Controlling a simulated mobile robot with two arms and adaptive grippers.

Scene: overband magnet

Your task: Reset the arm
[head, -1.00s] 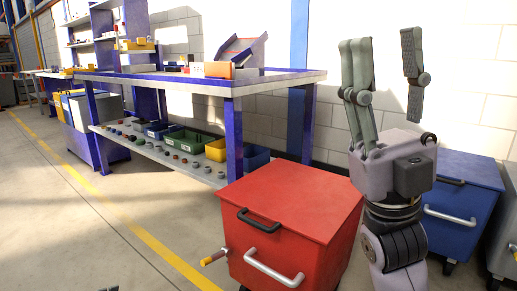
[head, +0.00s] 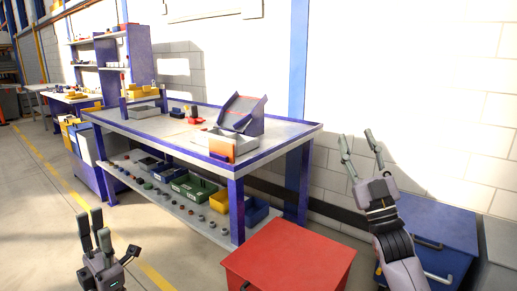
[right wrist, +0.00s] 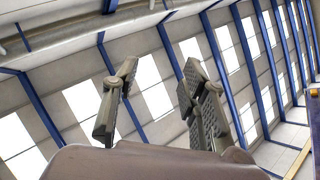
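My left gripper (head: 91,229) is at the lower left of the head view, fingers pointing up, over the floor in front of the workbench. Its fingers stand apart with nothing between them. My right gripper (head: 360,147) is raised at the right of the head view, in front of the white wall and above the blue cart. Its fingers are spread and empty. In the right wrist view the right gripper's fingers (right wrist: 157,105) also stand apart, with only the roof behind them.
A blue-framed workbench (head: 280,142) holds trays and small parts, with bins on its lower shelf. A red cart (head: 290,258) stands in front of it, and a blue cart (head: 440,225) stands at the right. Open floor (head: 35,210) with a yellow line lies at the left.

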